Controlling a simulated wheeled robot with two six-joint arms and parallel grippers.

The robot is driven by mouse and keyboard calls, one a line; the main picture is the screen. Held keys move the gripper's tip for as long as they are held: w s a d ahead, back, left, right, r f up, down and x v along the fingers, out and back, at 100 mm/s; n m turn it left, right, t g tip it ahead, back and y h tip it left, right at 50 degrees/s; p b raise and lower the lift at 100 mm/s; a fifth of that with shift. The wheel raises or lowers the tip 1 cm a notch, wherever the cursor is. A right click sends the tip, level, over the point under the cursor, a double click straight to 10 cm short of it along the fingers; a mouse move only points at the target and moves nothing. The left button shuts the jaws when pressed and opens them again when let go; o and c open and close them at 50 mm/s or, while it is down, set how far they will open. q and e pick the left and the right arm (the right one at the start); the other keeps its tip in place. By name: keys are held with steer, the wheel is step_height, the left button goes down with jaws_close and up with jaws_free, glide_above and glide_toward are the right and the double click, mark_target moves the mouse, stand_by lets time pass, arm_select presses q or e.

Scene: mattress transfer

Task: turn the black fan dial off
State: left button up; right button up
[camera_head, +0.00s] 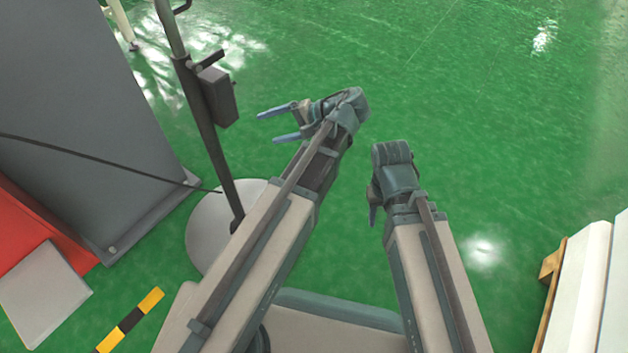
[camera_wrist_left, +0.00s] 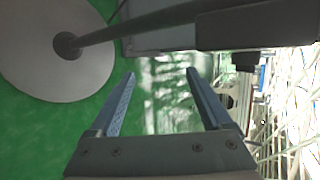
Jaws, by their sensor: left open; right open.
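The fan's dark pole (camera_head: 205,130) stands at the left and carries a grey control box (camera_head: 217,97). Its round base (camera_head: 212,228) is on the floor, and also shows in the left wrist view (camera_wrist_left: 30,60). In that view the dark box (camera_wrist_left: 260,25) is at the upper right, with a small dark knob-like piece (camera_wrist_left: 243,62) on its side that may be the dial. My left gripper (camera_head: 268,127) is open and empty, pointing at the box from the right, apart from it. My right gripper (camera_head: 373,205) is at centre right, fingers mostly hidden by its wrist.
A large grey panel (camera_head: 75,100) stands behind the pole, with a red block (camera_head: 25,225) at lower left. A cable (camera_head: 100,165) runs to the pole. White slabs on a wooden pallet (camera_head: 550,265) are at right. The green floor (camera_head: 480,130) beyond my arms is clear.

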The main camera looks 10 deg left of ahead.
arm_select(q)
steer(key=s+d+f+h+p, duration=0.1)
steer(key=s+d+f+h, duration=0.55)
steer(key=f+h, duration=0.25)
steer(key=s+d+r+h+p, duration=0.2)
steer(key=s+d+p, duration=0.1)
steer(key=d, duration=0.3)
steer(key=shift+f, duration=0.1)
steer(key=s+d+r+m+p, duration=0.2)
steer(key=s+d+r+p, duration=0.15)
steer(key=d, duration=0.25)
step_height(320, 180, up, 37)
steer(key=p, duration=3.7)
steer(key=shift+s+d, duration=0.2)
